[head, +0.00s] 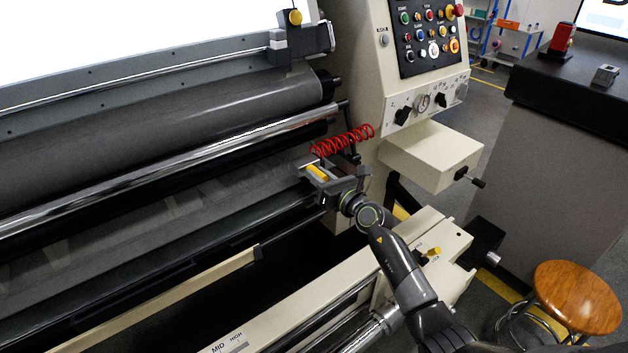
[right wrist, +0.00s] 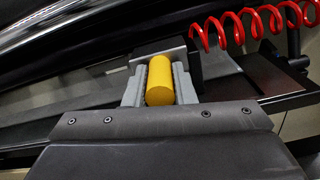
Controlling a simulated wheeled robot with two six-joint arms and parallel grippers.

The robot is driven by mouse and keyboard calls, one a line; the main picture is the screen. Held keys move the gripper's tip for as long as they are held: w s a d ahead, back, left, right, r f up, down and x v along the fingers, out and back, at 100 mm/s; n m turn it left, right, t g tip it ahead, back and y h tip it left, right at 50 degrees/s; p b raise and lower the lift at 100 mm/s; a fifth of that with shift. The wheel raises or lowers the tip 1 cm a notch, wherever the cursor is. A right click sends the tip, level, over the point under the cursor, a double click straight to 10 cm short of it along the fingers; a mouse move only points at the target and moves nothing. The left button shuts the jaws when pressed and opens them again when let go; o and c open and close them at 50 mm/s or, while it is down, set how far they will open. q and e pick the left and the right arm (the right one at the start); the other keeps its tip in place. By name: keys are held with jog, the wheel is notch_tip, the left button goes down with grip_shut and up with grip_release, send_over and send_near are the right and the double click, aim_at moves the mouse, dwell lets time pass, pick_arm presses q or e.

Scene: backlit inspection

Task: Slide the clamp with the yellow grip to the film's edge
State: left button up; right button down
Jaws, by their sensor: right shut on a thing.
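The clamp's yellow grip (head: 317,173) shows in the head view at the right end of the rollers. In the right wrist view the yellow grip (right wrist: 160,82) stands between the two grey fingers of my right gripper (right wrist: 160,90), which is shut on it. In the head view my right gripper (head: 322,180) reaches in from the lower right. The grey clamp body (right wrist: 172,45) is partly hidden behind the grip and fingers. A dull grey sheet (head: 190,195), perhaps the film, hangs below the chrome roller; its exact edge is hard to make out. My left gripper is not in view.
A red coiled hose (head: 343,140) hangs just above the clamp. The chrome roller (head: 170,167) runs leftward from there. A cream box (head: 430,155) and control panel (head: 425,35) stand right. A wooden stool (head: 575,297) is at lower right. A cream rail (head: 330,290) runs in front.

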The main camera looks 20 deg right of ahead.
jog(key=d+b, duration=0.1)
jog(key=d, duration=0.1)
jog(key=w+d+b, duration=0.1)
jog(key=d, duration=0.1)
jog(key=w+d+b, duration=0.1)
jog(key=d, duration=0.2)
jog(key=shift+w+f+b, duration=0.25)
jog(key=shift+b, duration=0.1)
jog(key=shift+w+d+r, duration=0.2)
jog(key=shift+d, duration=0.35)
jog(key=c, duration=1.2)
grip_release()
jog(key=p+v, duration=0.1)
jog(key=v, duration=1.6)
jog(key=shift+s, duration=0.2)
